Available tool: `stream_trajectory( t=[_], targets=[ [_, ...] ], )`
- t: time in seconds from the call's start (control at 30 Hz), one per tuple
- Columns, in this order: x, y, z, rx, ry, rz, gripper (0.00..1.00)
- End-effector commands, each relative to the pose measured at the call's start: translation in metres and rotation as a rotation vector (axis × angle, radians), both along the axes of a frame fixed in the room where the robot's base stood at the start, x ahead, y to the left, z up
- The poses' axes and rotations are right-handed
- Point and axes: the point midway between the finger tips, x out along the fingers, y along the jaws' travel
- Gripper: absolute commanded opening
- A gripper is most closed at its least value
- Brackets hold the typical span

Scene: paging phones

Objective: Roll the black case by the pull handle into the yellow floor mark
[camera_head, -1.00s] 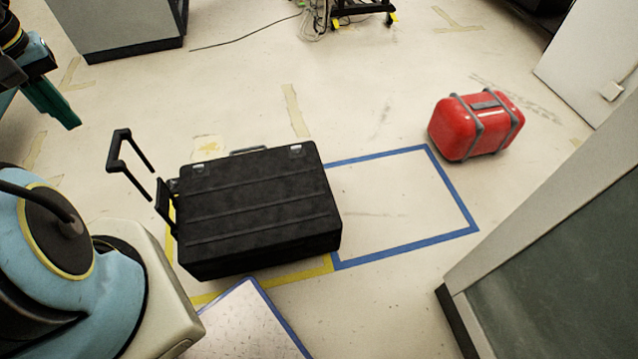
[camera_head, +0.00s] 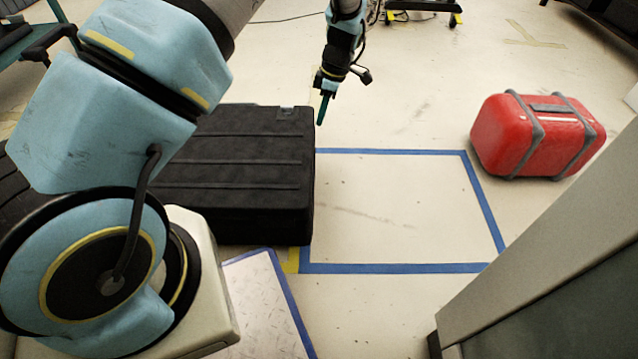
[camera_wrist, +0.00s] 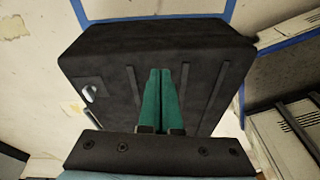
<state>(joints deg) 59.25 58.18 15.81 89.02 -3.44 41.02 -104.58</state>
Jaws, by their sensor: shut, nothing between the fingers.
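The black case (camera_head: 240,160) lies flat on the floor, with its right end beside the blue outline. A bit of the yellow floor mark (camera_head: 292,260) shows at its near right corner; the case and my arm hide the rest. My arm crosses the case's left part, and the pull handle is hidden. My gripper (camera_head: 321,108) hangs by the case's far right corner in the head view, with shut, empty green fingers. In the wrist view the fingertips (camera_wrist: 161,72) appear over the case (camera_wrist: 200,45), apparently apart from it. A small metal fitting (camera_wrist: 89,93) shows on its left.
A blue-taped rectangle (camera_head: 400,268) of bare floor adjoins the case on the right. A red case (camera_head: 535,135) stands beyond it. A grey cabinet (camera_head: 540,270) blocks the near right. A blue-edged pale panel (camera_head: 260,300) lies in front. A wheeled stand (camera_head: 425,8) is at the back.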

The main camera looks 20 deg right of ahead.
Motion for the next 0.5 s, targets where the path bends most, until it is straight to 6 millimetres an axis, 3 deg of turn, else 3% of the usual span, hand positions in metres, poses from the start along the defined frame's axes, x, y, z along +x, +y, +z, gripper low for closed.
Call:
stream_trajectory(
  t=[0.03, 0.13, 0.3, 0.5],
  targets=[
    [-0.008, -0.016, -0.039, 0.012, -0.019, 0.021, 0.0],
    [-0.019, -0.036, -0.07, 0.025, -0.051, 0.071, 0.0],
    [-0.03, -0.053, -0.094, 0.032, -0.082, 0.117, 0.0],
    [-0.029, -0.049, -0.114, 0.034, -0.086, 0.127, 0.0]
  ],
)
